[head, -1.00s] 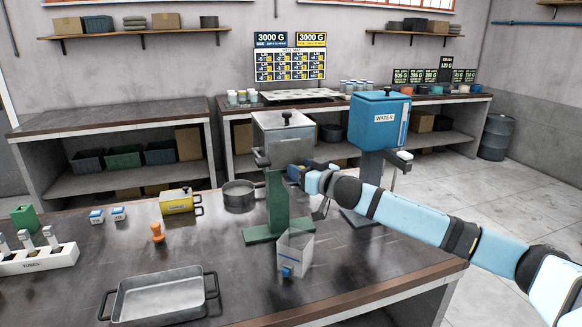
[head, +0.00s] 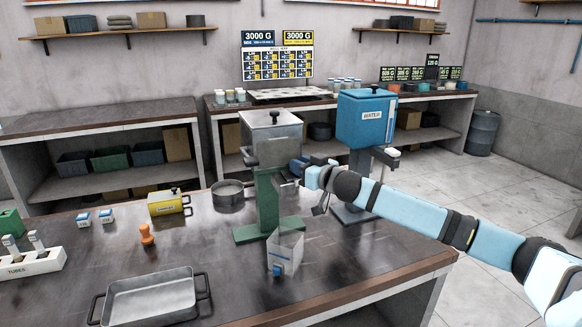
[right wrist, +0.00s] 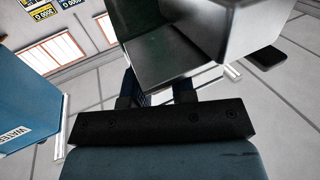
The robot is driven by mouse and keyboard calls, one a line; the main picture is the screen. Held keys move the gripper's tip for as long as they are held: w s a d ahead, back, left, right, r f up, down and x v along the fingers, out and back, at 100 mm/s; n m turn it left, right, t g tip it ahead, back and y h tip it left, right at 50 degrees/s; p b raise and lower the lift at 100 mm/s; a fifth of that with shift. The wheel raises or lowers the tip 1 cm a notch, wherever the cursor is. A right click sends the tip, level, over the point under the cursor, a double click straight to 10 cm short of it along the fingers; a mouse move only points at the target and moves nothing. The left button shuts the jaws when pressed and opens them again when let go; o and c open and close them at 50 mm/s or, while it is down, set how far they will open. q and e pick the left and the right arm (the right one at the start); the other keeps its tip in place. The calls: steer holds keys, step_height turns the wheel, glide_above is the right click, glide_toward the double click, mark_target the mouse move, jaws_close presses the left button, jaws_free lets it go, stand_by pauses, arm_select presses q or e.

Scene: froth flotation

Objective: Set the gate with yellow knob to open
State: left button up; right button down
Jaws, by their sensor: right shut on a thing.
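The grey metal hopper (head: 271,135) with a dark lid knob stands on a green stand (head: 268,200) on the dark table. My right gripper (head: 298,168) is at the right side of the hopper's lower end, below its box. In the right wrist view its two dark fingers (right wrist: 157,92) reach under the pale metal box (right wrist: 215,30). The gripper is shut on a part at the hopper's outlet, most likely the gate knob. No yellow knob shows; the held part is hidden by the fingers and the hopper. My left gripper is not in view.
A blue water tank (head: 366,118) stands just right of my right gripper. A clear container (head: 285,252) with a blue patch is in front of the stand. A round pan (head: 228,196), a yellow box (head: 168,202), an orange stamp-like object (head: 147,235) and a metal tray (head: 150,295) are left.

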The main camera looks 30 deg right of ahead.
steer(key=shift+d, duration=0.4)
steer(key=shift+r, duration=0.1)
steer(key=c, duration=1.3)
jaws_free()
steer(key=o, duration=0.3)
steer(key=shift+d, duration=0.1)
steer(key=shift+s, duration=0.15)
